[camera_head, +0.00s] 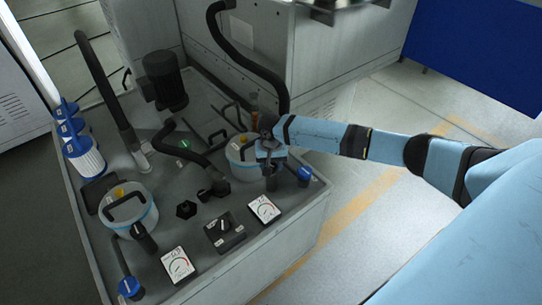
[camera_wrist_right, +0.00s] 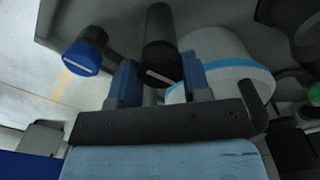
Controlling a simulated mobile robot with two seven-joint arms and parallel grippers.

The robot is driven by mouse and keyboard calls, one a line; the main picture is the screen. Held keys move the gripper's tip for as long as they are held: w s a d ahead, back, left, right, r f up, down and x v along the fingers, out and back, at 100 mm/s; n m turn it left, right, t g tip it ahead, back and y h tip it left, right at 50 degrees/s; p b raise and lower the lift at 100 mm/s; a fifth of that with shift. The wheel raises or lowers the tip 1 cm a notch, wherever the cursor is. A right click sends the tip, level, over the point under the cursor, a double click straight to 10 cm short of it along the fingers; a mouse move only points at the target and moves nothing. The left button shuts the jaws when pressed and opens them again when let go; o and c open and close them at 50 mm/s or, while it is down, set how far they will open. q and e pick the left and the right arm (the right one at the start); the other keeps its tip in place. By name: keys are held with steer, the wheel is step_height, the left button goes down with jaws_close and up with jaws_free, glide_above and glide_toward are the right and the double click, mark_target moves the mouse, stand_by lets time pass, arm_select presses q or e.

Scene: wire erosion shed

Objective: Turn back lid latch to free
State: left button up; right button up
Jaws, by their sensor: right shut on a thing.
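My right gripper (camera_head: 270,162) comes in from the right and is at the near right side of the right white canister (camera_head: 241,160). In the right wrist view its two blue fingers (camera_wrist_right: 158,78) are on either side of a black latch knob (camera_wrist_right: 160,40) with a white line on its end, and they are shut on it. The white canister with a blue band (camera_wrist_right: 225,58) is right beside the knob. In the head view the fingers largely hide the latch. A matching left canister (camera_head: 128,212) has its own black latch knob (camera_head: 146,241). My left gripper is not in view.
A blue knob (camera_head: 305,174) is close to the right gripper and also shows in the right wrist view (camera_wrist_right: 84,55). Another blue knob (camera_head: 130,288) is at front left. Dial gauges (camera_head: 264,209), a black switch (camera_head: 224,230), hoses and a dark motor (camera_head: 163,80) crowd the grey panel.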

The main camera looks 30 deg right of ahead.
steer(key=n+p, duration=0.1)
steer(key=p, duration=0.1)
steer(key=shift+r+n+p, duration=0.3)
steer(key=shift+r, duration=0.1)
steer(key=shift+f+n+p, duration=0.1)
steer(key=shift+n+p, duration=0.4)
steer(key=shift+f+n+p, duration=0.1)
steer(key=shift+n+p, duration=0.55)
steer(key=shift+n, duration=0.15)
steer(key=n+p, duration=0.2)
steer(key=n, duration=0.3)
steer(key=shift+n+p, duration=0.3)
steer(key=shift+p, duration=0.05)
steer(key=n, duration=0.2)
steer(key=shift+f+n+p, duration=0.1)
steer(key=shift+n+p, duration=0.2)
steer(key=shift+p, duration=0.05)
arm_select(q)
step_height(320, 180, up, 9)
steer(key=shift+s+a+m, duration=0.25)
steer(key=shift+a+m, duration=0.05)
arm_select(e)
steer(key=shift+n, duration=1.6)
steer(key=o, duration=0.9)
steer(key=shift+o, duration=0.2)
